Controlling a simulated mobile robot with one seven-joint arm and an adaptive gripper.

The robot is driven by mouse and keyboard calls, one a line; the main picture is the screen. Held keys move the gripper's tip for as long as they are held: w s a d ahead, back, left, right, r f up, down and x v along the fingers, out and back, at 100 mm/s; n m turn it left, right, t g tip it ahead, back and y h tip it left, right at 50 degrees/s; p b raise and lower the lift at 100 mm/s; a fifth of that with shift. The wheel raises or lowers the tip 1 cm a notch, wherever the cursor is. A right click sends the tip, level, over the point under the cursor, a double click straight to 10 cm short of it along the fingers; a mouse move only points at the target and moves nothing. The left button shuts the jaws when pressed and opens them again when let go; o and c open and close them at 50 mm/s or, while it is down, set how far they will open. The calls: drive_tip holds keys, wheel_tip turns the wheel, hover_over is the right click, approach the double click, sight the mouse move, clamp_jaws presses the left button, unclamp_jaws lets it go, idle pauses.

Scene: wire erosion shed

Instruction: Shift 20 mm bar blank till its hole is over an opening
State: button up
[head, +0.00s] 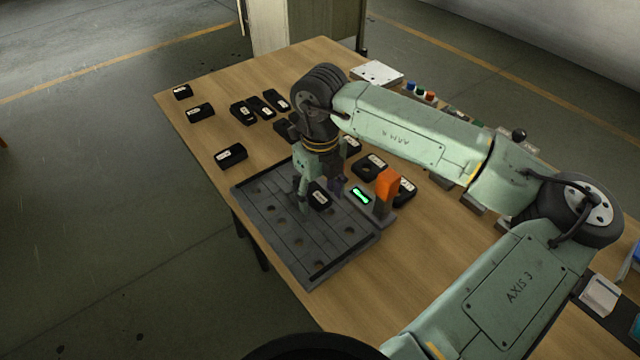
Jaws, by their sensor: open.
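A grey plate (295,246) with several round openings lies on the wooden table. One dark block with a white label (317,201) sits on the plate, near its upper right side. Its label is too small to read, so I cannot tell for sure that it is the 20 mm bar blank. Its hole does not show clearly. My gripper (318,191) points down at this block, with its fingers open close around or just above it. I cannot tell whether they touch it. My gripper hides part of the block and the plate behind it.
Several similar labelled black blocks (231,155) stand on the table (200,142) left of and behind the plate. An orange-topped post (387,186) and a small green-lit display (361,195) stand close to its right. A white pad (379,73) lies at the back.

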drive_tip(key=shift+c, duration=0.6)
clamp_jaws()
idle(0.3)
